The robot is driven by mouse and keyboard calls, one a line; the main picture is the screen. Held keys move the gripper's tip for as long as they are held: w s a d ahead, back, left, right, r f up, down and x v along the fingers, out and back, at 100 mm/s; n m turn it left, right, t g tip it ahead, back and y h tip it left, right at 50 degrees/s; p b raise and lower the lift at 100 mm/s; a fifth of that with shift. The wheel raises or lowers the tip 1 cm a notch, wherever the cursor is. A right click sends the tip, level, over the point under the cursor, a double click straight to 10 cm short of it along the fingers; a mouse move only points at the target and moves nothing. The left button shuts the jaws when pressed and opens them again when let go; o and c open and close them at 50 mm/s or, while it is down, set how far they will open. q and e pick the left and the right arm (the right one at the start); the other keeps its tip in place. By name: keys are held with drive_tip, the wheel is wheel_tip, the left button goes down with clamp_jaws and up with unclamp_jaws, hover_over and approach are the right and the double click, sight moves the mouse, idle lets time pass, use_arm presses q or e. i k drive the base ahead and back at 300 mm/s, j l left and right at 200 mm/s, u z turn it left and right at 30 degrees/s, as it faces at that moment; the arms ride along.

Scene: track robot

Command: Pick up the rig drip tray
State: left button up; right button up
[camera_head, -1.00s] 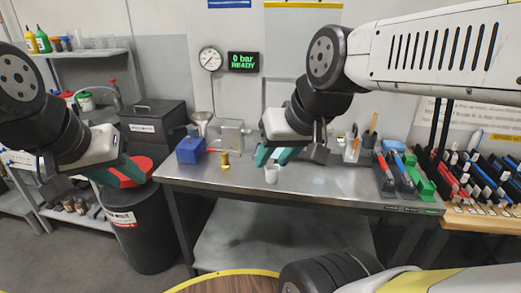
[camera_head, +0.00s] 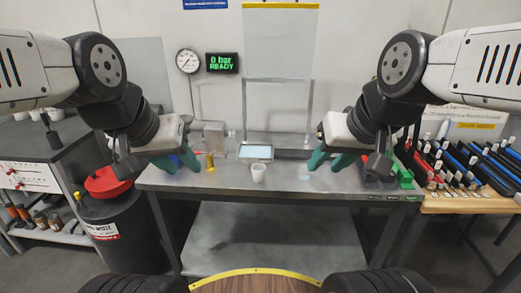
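A shallow rectangular tray with a pale inside (camera_head: 256,152) lies on the steel bench at the foot of an upright framed clear panel. It looks like the rig drip tray, though I cannot be certain. My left gripper (camera_head: 184,168) is to its left, above the bench's left part, with teal fingers apart and nothing seen between them. My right gripper (camera_head: 327,163) is to its right, also with teal fingers apart and empty. Neither gripper touches the tray.
A brass piece (camera_head: 210,163) stands between the tray and my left gripper. A red-lidded black bin (camera_head: 108,182) is at left. The framed panel (camera_head: 279,45) rises behind. The bench's front middle is clear.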

sight(252, 154)
drive_tip(key=i+j, duration=0.2)
drive_tip(key=i+j+z, duration=0.1)
drive_tip(key=j, duration=0.3)
drive_tip(key=i+j+z, duration=0.1)
drive_tip(key=i+j, duration=0.3)
drive_tip(key=j, duration=0.3)
